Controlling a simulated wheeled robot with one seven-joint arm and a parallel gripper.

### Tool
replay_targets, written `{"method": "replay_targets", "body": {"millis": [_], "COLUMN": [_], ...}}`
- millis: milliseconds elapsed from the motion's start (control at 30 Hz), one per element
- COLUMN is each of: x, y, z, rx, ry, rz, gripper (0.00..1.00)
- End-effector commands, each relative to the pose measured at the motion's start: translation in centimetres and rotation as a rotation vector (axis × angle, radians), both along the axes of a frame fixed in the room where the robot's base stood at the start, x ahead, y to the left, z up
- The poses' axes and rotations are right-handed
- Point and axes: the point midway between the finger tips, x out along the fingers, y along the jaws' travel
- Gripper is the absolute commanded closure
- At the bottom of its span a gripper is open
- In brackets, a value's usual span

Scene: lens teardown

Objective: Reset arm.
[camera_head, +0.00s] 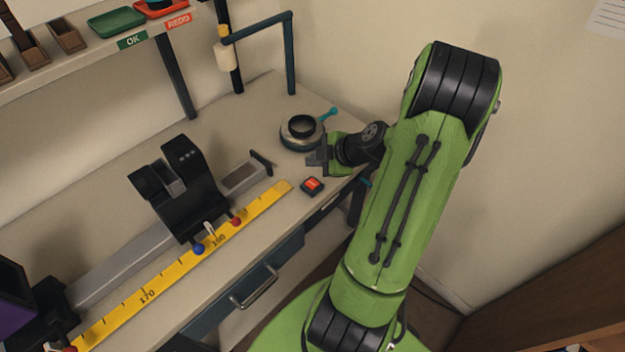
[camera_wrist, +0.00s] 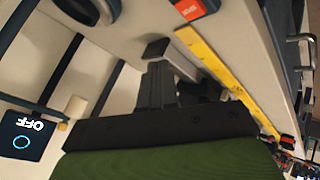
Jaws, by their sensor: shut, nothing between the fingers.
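My green arm reaches in from the right in the head view, with my gripper (camera_head: 318,158) low over the right end of the workbench (camera_head: 262,112). The gripper is close to a round dark ring-shaped part (camera_head: 300,131) on the bench; I cannot tell if they touch. In the wrist view my gripper's fingers (camera_wrist: 158,75) are together with nothing between them. The ring shows at the top left of the wrist view (camera_wrist: 88,8).
A small black box with a red top (camera_head: 312,186) sits just below the gripper. A yellow ruler (camera_head: 180,270) runs along the front edge. A black clamp fixture (camera_head: 182,188) stands on a grey rail (camera_head: 125,262). A shelf (camera_head: 90,52) with trays hangs at upper left.

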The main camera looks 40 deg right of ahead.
Motion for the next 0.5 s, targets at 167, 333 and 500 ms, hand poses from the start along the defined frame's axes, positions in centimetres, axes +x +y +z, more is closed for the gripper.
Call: {"method": "replay_targets", "body": {"millis": [167,333,500], "x": [0.0,0.0,0.9], "y": [0.0,0.1,5.1], "z": [-0.1,0.0,3.9], "rx": [0.0,0.001,0.036], "ry": [0.0,0.002,0.138], "rz": [0.0,0.002,0.005], "gripper": [1.0,1.0,1.0]}}
